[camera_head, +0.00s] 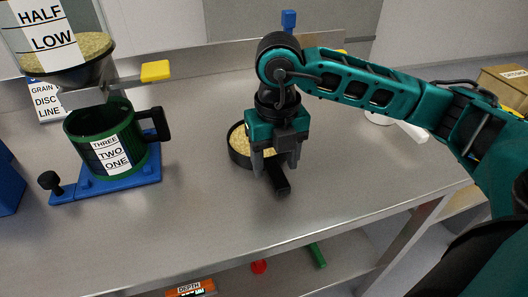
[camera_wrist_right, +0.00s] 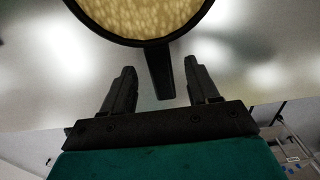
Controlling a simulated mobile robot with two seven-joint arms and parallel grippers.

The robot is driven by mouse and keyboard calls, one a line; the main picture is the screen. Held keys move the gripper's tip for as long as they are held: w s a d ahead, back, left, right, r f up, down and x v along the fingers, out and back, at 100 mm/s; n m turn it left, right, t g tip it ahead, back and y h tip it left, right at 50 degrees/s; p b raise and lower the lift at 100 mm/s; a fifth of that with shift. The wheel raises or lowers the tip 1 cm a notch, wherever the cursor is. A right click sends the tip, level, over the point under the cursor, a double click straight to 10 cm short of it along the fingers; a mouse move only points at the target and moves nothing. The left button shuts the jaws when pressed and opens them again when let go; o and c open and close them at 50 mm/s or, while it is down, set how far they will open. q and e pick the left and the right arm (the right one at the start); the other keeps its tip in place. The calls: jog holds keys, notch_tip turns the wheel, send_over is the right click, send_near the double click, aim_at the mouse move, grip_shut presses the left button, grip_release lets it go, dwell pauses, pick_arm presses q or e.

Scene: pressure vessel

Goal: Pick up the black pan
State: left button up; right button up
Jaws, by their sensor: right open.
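The black pan (camera_head: 238,155) sits on the steel worktop, holding a tan grainy fill, with its handle (camera_head: 280,182) pointing toward the front. My right gripper (camera_head: 275,170) is above the handle and hides part of the pan. In the right wrist view the pan (camera_wrist_right: 188,30) shows at the top. Its handle (camera_wrist_right: 159,72) reaches down between the two open fingers of the right gripper (camera_wrist_right: 161,75), with gaps on both sides. My left gripper is in neither view.
A green mug-like container (camera_head: 110,150) labelled THREE, TWO, ONE stands on a blue base (camera_head: 110,187) at left, under a hopper (camera_head: 75,60) of grain. A white item (camera_head: 412,131) lies at right. The steel worktop (camera_head: 200,220) is clear in front.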

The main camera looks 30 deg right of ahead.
jog(key=shift+f, duration=0.8)
jog(key=shift+c, duration=0.2)
grip_shut()
